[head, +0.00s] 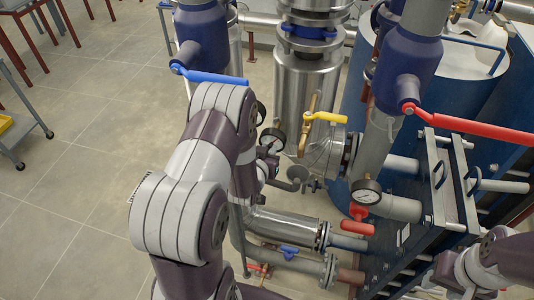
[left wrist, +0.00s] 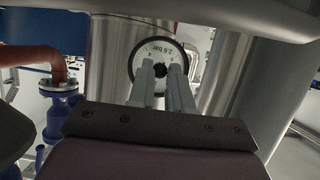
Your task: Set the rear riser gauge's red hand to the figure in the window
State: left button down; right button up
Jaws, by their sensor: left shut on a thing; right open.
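A round white-faced gauge (left wrist: 158,50) with a dark rim fills the upper middle of the left wrist view. Its face is upside down there, and the window figure appears to read 2.6 bar. My left gripper (left wrist: 161,74) is shut on the dark knob (left wrist: 160,70) at the dial's centre. Its fingers cover the lower dial, and I cannot make out a red hand. In the head view a gauge (head: 272,139) shows beside my left arm, with my left gripper (head: 270,160) close below it, partly hidden. My right gripper (head: 432,276) is open and empty at lower right.
Another gauge (head: 367,191) sits above a red handle (head: 357,222). A yellow handle (head: 325,117), a blue handle (head: 215,77) and a long red handle (head: 478,128) stick out from the pipes. Steel columns (head: 308,90) stand behind.

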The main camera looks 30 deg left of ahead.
pick_arm(q)
jog(key=shift+m+y, duration=0.3)
jog(key=shift+r, duration=0.1)
dwell(0.3)
jog(key=c, duration=1.1)
grip_release()
jog(key=shift+o, duration=0.2)
jog(key=b+v, duration=0.2)
jog(key=v, duration=1)
jog(key=shift+s+b, duration=0.25)
jog(key=shift+b, duration=0.1)
